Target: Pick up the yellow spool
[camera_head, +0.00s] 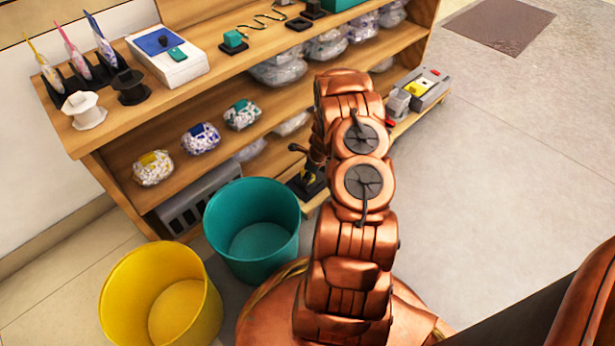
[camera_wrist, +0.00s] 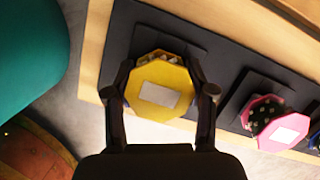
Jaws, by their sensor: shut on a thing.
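The yellow spool (camera_wrist: 172,78), with an octagonal yellow face and a pale label, is in the upper middle of the wrist view. My gripper (camera_wrist: 160,68) has one dark finger on each side of the spool and is shut on it. The spool is over a black square base at the edge of a wooden shelf, and I cannot tell whether it still touches that base. In the head view my gripper (camera_head: 312,178) is low by the shelf unit, partly hidden by my arm, and the spool is not clear there.
A pink spool (camera_wrist: 268,122) sits on a black base to the right in the wrist view. A teal bin (camera_head: 252,232) and a yellow bin (camera_head: 122,300) stand on the floor by the wooden shelf unit (camera_head: 232,72). The floor at right is clear.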

